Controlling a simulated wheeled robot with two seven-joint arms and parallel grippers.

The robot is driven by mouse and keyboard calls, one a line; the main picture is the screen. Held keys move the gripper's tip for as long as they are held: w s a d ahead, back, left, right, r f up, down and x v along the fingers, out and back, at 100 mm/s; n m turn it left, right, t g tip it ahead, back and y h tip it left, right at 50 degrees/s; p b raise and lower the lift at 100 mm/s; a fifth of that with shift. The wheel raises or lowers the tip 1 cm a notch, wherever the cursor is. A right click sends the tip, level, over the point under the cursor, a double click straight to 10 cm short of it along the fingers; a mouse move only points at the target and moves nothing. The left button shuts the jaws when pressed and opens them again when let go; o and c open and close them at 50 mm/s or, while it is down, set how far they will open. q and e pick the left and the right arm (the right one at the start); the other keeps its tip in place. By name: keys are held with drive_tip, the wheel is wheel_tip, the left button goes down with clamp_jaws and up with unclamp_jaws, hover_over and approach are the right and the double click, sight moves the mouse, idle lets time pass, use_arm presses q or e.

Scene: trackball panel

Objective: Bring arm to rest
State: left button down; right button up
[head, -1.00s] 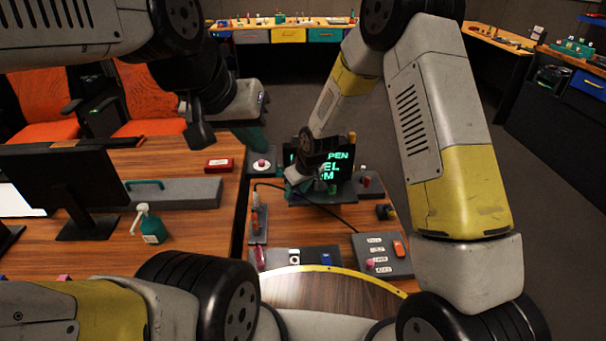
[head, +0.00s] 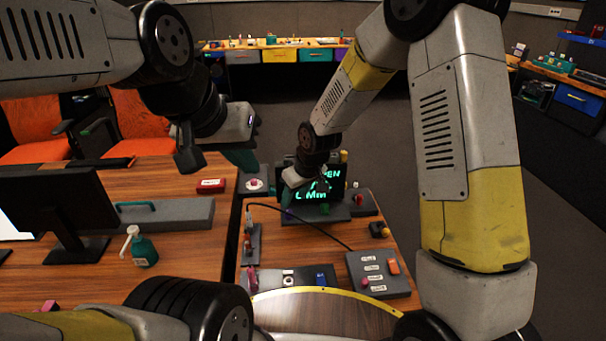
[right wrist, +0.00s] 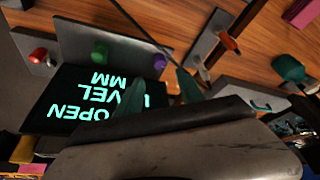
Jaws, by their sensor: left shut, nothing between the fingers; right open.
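My right gripper (head: 303,194) hangs in front of the small dark screen (head: 330,182) with green text and covers part of it. In the right wrist view its two teal fingers (right wrist: 160,92) stand apart with nothing between them. That view also shows the screen (right wrist: 70,112), a green knob (right wrist: 100,54) and a purple knob (right wrist: 159,62) on a grey panel beside it. My left gripper (head: 242,159) is at the upper left, above the table near a round pink button; its teal fingers are shut and empty.
A grey box with labelled switches (head: 378,276) sits at the front right of the table. A black cable crosses the middle. Open floor lies beyond the right edge.

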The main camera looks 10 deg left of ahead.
drive_tip(key=s+d+r+m+t, duration=0.1)
drive_tip(key=s+d+r+m, duration=0.15)
drive_tip(key=d+r, duration=0.55)
drive_tip(key=s+d+r+m+t, duration=0.1)
drive_tip(key=s+d+r, duration=0.4)
drive_tip(key=r, duration=0.4)
drive_tip(key=s+d+r+m, duration=0.2)
drive_tip(key=s+d+r, duration=0.2)
drive_tip(key=s, duration=0.3)
drive_tip(key=s+d+r+m+t, duration=0.1)
drive_tip(key=s+d+r+m, duration=0.1)
drive_tip(key=s+d, duration=0.4)
drive_tip(key=shift+s+d+r+m+h, duration=0.15)
drive_tip(key=shift+s+r+m+h, duration=0.25)
drive_tip(key=shift+s+r, duration=0.5)
